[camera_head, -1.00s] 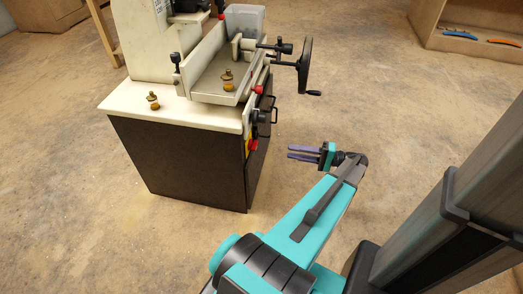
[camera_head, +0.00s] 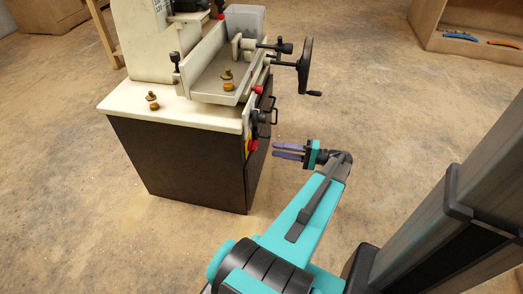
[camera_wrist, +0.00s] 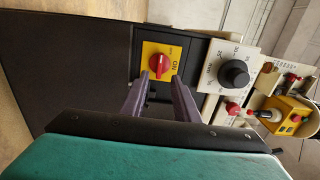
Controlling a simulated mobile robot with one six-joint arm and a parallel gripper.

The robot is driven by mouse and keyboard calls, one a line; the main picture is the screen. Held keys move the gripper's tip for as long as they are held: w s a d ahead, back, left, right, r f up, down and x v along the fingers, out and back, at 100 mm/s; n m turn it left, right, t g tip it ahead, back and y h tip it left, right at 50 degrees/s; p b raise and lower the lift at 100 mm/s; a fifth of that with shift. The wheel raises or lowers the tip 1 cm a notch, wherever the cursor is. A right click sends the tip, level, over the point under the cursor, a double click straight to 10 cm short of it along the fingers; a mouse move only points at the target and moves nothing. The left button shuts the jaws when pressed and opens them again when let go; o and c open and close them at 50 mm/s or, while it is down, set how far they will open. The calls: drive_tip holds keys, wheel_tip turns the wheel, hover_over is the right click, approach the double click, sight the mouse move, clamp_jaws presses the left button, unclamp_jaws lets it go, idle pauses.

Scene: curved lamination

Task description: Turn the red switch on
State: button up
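The red switch (camera_wrist: 159,65) is a red rotary knob on a yellow plate (camera_wrist: 174,52) marked ON, on the side of the machine's dark cabinet. In the head view the switch (camera_head: 252,145) shows small near the cabinet's upper right edge. My gripper (camera_head: 276,151) is to the right of it, pointing left toward the panel with a gap between. In the wrist view my gripper (camera_wrist: 160,95) has its two purple fingers apart and nothing between them. The knob appears just beyond the fingertips, between them.
A black dial (camera_wrist: 235,73) on a pale panel sits beside the switch. The machine (camera_head: 185,170) has a handwheel (camera_head: 305,66) sticking out above my gripper. Black handles (camera_head: 269,113) jut from the cabinet side.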

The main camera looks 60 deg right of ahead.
sight(253, 146)
drive_tip(key=b+x, duration=0.1)
drive_tip(key=x, duration=0.6)
drive_tip(key=shift+w, duration=0.2)
drive_tip(key=shift+c, duration=0.3)
